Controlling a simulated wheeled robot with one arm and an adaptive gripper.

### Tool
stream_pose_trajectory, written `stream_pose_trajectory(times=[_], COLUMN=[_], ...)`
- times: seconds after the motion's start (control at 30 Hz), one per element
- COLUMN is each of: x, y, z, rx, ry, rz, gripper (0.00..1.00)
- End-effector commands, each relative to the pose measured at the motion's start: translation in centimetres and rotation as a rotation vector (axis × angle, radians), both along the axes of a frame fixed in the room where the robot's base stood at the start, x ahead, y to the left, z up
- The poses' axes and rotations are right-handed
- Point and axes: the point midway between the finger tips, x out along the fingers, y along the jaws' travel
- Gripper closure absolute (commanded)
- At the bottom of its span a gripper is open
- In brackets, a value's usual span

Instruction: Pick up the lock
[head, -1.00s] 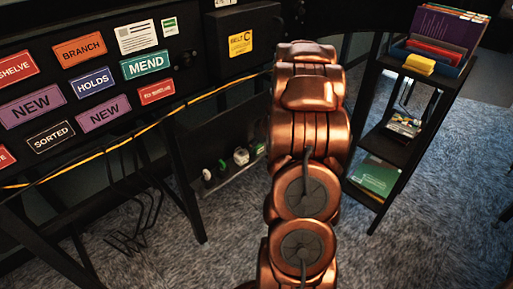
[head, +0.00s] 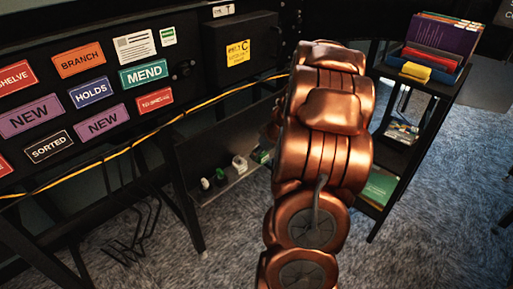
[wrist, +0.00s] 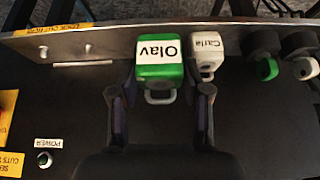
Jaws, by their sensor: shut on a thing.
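The green lock (wrist: 160,82) has a white label reading "Olav". In the wrist view it sits between the two fingers of my gripper (wrist: 160,95), with its shackle toward me. My gripper is shut on this lock, which is still at the metal strip (wrist: 220,36) of the dark board. In the head view the green lock (head: 262,155) shows at the end of a row, partly behind my arm. My gripper is hidden by the arm there.
A white lock labelled "Carla" (wrist: 204,46) is close beside my right finger. A dark shelf unit (head: 432,86) stands right of my arm.

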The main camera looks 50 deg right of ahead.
Motion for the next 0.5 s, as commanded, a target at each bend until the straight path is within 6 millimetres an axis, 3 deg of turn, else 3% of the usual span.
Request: stream_pose_trajectory(times=[0.2,0.5], x=[-4.3,-8.9], y=[1.5,3.2], z=[0.6,1.0], rx=[-0.003,-0.003], ry=[-0.004,-0.003], rz=[-0.005,-0.004], gripper=[0.93,0.93])
